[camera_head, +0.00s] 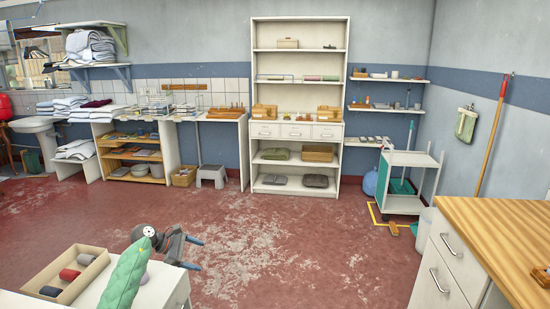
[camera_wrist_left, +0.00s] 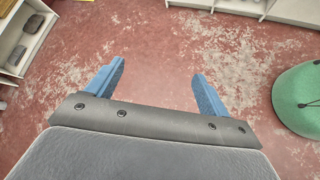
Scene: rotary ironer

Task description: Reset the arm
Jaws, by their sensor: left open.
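My left gripper (camera_head: 196,254) is low in the head view, left of centre, above the red floor and close to the right edge of a white surface. Its two blue fingers are apart with nothing between them. In the left wrist view, the open fingers (camera_wrist_left: 158,72) show only the worn red floor beyond them. My right gripper is not in view in either picture.
A wooden tray (camera_head: 48,272) with several rolled cloths lies on the white surface (camera_head: 170,285) at the lower left. A wood-topped cabinet (camera_head: 500,235) stands at the right. A white trolley (camera_head: 408,204) and shelves (camera_head: 299,60) are farther back. The middle floor is clear.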

